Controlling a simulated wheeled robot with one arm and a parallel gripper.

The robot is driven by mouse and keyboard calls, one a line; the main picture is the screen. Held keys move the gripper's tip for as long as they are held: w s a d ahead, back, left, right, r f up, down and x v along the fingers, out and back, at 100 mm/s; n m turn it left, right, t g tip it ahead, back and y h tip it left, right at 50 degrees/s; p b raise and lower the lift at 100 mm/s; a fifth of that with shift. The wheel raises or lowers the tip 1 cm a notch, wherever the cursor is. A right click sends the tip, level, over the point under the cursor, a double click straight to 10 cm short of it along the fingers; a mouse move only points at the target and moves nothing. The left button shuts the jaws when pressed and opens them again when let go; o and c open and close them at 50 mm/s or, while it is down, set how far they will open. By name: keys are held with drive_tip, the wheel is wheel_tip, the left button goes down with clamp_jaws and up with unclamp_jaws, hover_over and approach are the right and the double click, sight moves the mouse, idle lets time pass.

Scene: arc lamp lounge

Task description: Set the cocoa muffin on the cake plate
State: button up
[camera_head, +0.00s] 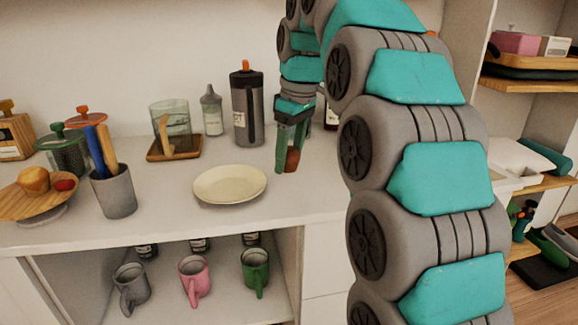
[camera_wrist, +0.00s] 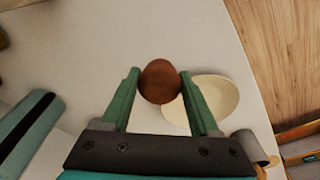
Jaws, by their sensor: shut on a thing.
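My gripper (camera_head: 288,158) points down over the white counter, to the right of a round cream plate (camera_head: 230,185). It is shut on the brown cocoa muffin (camera_wrist: 160,82), which sits between the green fingertips in the wrist view. In the head view the muffin (camera_head: 293,160) is partly hidden by a finger. In the wrist view the cream plate (camera_wrist: 222,95) lies just right of the muffin, partly covered by it and a finger. The plate is empty where it shows. I cannot tell the muffin's exact height above the counter.
A dark flask (camera_head: 247,108) and a grey bottle (camera_head: 211,112) stand behind the plate. A wooden tray (camera_head: 175,153) with a glass is left of them. A grey utensil cup (camera_head: 113,192) and a wooden stand (camera_head: 25,203) with food are at left. Mugs sit on the shelf below.

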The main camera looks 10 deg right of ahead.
sight(289, 169)
drive_tip(key=shift+w, duration=0.35)
drive_tip(key=shift+f, duration=1.8)
drive_tip(key=shift+f, duration=0.15)
drive_tip(key=o, duration=1.4)
drive_tip(key=shift+c, duration=0.2)
